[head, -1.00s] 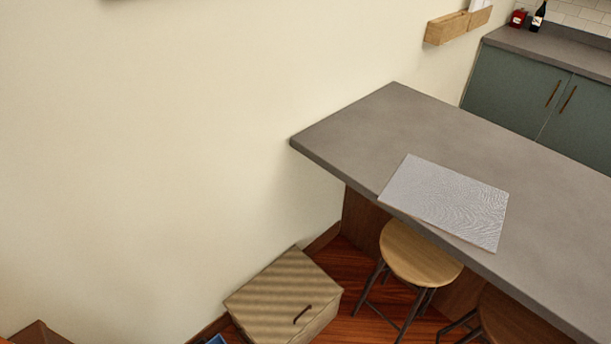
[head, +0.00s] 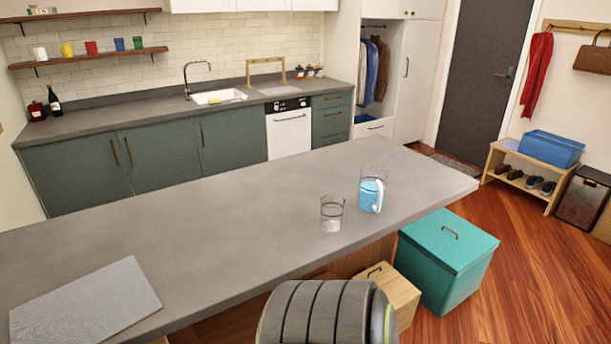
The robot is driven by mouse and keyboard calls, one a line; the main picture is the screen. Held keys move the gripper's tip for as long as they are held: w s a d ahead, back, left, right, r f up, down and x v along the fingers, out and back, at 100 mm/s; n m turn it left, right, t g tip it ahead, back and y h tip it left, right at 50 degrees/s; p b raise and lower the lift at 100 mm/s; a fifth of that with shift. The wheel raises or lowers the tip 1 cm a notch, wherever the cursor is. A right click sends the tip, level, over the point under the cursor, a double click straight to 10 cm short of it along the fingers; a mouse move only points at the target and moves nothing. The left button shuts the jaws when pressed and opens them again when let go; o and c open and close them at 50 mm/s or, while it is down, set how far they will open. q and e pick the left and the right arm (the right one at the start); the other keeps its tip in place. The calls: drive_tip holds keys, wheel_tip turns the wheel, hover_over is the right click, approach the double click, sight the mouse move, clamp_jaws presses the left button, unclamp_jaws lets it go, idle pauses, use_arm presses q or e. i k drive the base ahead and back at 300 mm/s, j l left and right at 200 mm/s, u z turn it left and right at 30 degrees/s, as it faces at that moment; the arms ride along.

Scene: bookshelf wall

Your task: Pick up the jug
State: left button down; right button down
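The jug (head: 371,194) stands upright on the grey counter (head: 230,222), toward its right end. It looks clear, with light blue in its lower part and a pale handle on its right side. A clear glass (head: 332,213) stands just left of the jug, a little nearer to me, with a small gap between them. Neither of my grippers shows in the head view. A dark grey ribbed rounded part, which may be mine, fills the bottom centre.
A grey patterned mat (head: 85,303) lies at the counter's left end. A teal lidded box (head: 447,262) and a wooden box (head: 388,290) stand on the floor by the counter's near side. Wooden floor is open at the right. The counter's middle is clear.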

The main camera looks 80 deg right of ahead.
sight(373, 181)
drive_tip(key=z, duration=3)
